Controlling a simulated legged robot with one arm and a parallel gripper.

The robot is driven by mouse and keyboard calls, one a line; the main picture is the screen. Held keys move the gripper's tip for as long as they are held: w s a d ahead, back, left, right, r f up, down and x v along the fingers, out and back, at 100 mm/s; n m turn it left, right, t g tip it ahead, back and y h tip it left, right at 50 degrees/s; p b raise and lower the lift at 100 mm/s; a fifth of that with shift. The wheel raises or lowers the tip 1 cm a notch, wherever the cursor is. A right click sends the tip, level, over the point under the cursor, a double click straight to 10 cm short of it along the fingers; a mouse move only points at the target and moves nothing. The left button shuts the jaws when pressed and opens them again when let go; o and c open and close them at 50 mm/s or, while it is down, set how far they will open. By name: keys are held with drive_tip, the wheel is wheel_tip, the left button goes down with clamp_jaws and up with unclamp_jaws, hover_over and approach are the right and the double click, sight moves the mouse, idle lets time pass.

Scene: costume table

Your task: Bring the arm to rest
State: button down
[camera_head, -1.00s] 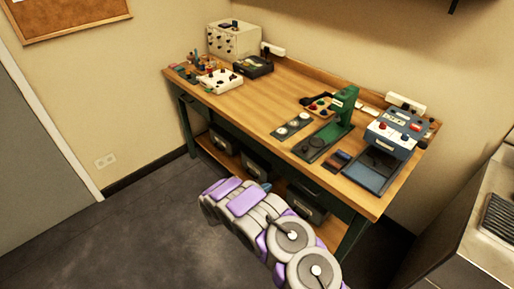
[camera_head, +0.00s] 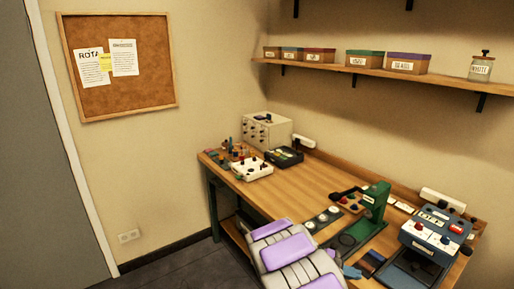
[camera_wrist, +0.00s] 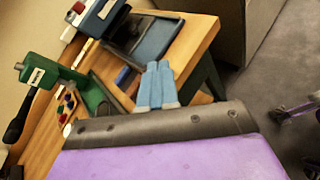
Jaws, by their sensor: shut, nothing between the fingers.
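My gripper (camera_wrist: 158,68) shows in the wrist view as two light-blue fingers, shut together with nothing between them. In that view the fingers lie in front of the table's edge, close to the blue-and-grey machine's tray. In the head view my purple and grey arm spans the table's front edge, and a blue bit of my gripper (camera_head: 351,271) shows at its right. I cannot tell whether it touches the table.
The wooden table (camera_head: 283,192) holds a green press (camera_head: 374,205), a blue-and-grey machine (camera_head: 437,232), a beige box (camera_head: 266,131) and a white panel (camera_head: 253,169). A shelf (camera_head: 340,68) with labelled boxes hangs above. Open floor (camera_head: 180,268) lies at left.

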drive_tip(key=s+a+r+m+g+y, duration=0.1)
drive_tip(key=s+r+m+g+y, duration=0.25)
drive_tip(key=s, duration=0.65)
drive_tip(key=s+r+m+y, duration=0.2)
drive_tip(key=s+r+m, duration=0.35)
drive_tip(key=s, duration=0.55)
drive_tip(key=s+a+r+m+t+y, duration=0.1)
drive_tip(key=s+a+m+y, duration=0.3)
drive_tip(key=s+a+y, duration=0.4)
drive_tip(key=s+a, duration=0.6)
drive_tip(key=s, duration=0.3)
drive_tip(key=shift+s+r+m, duration=0.15)
drive_tip(key=shift+r+m, duration=0.15)
drive_tip(key=c, duration=1.9)
unclamp_jaws()
